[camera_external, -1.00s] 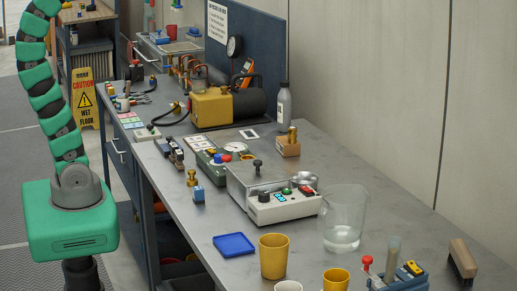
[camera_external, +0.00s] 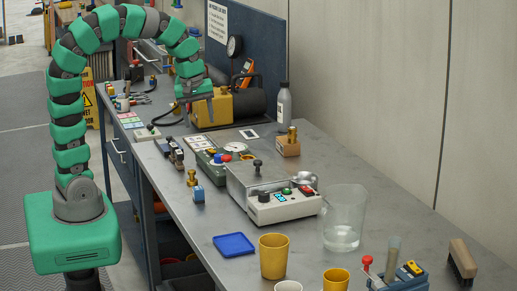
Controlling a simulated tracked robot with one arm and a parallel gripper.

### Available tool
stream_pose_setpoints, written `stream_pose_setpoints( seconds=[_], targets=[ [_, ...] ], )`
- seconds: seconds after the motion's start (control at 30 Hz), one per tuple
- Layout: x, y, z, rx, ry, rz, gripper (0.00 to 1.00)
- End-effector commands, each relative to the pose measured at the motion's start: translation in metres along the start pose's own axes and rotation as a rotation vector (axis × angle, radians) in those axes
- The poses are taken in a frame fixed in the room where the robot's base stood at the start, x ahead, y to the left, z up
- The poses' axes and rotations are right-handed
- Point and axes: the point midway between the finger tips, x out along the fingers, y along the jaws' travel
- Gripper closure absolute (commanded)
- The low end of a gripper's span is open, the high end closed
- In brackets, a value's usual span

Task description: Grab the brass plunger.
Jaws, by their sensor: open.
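Two brass-coloured pieces are in view, and I cannot tell for sure which is the plunger. One brass piece (camera_external: 292,134) stands upright in a small wooden block (camera_external: 288,148) near the back of the bench. The other brass piece (camera_external: 192,178) stands on the bench beside a blue block (camera_external: 198,194), near the front edge. My gripper (camera_external: 199,115) is open and points down, in front of the yellow and black machine in this view.
A yellow and black machine (camera_external: 255,103) and a grey bottle (camera_external: 284,103) are behind. A clear beaker (camera_external: 343,222) and yellow cups (camera_external: 273,256) stand nearer.

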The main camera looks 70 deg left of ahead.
Motion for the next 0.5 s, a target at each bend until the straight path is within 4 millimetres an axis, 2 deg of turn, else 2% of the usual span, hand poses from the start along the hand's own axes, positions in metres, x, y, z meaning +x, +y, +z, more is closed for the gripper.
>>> stream_pose_setpoints(
  seconds=[0.03, 0.13, 0.37, 0.5],
  targets=[
    [0.017, -0.013, 0.002, -0.065, -0.021, -0.056, 0.43],
    [0.033, -0.028, 0.006, -0.161, -0.045, -0.124, 0.43],
    [0.048, -0.037, 0.01, -0.203, -0.056, -0.156, 0.43],
    [0.069, -0.04, 0.011, -0.2, -0.054, -0.153, 0.43]
  ],
)
